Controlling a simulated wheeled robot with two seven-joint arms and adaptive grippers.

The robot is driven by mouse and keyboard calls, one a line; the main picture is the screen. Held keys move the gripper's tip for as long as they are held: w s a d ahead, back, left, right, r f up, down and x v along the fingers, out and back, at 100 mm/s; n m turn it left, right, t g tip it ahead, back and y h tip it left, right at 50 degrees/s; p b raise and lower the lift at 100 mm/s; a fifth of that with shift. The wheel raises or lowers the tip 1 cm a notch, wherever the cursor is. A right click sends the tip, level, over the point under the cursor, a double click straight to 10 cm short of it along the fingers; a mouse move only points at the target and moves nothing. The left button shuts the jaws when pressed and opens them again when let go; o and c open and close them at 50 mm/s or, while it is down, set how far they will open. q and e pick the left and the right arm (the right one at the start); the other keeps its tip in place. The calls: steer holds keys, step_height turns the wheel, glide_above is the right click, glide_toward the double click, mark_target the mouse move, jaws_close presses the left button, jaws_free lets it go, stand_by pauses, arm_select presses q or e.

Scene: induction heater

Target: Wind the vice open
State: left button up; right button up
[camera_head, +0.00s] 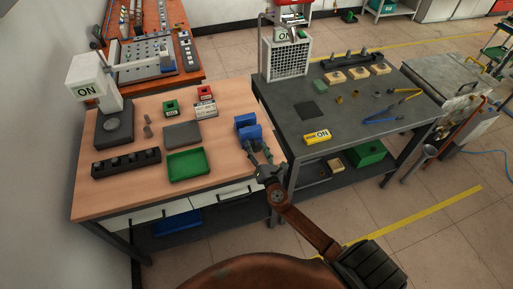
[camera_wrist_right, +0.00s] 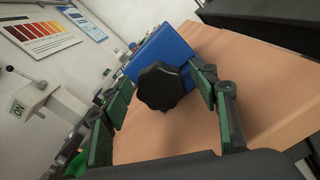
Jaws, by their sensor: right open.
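The blue vice (camera_head: 249,130) stands near the right edge of the wooden table. In the right wrist view its blue body (camera_wrist_right: 165,45) is behind a black lobed knob (camera_wrist_right: 163,86) that faces me. My right gripper (camera_head: 262,161) is at the front of the vice, at the table's edge. The wrist view shows its green-padded fingers (camera_wrist_right: 164,80) open, one on each side of the knob, with gaps between pads and knob. The vice's jaws are too small to read in the head view. My left gripper is not in view.
On the wooden table (camera_head: 120,200) are a green tray (camera_head: 188,165), a grey plate (camera_head: 182,134), a black block with holes (camera_head: 126,163) and a white "ON" machine (camera_head: 92,82). A grey workbench (camera_head: 290,120) stands close on the right, with a yellow "ON" box (camera_head: 317,137) on it.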

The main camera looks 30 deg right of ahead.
steer(key=v, duration=1.2)
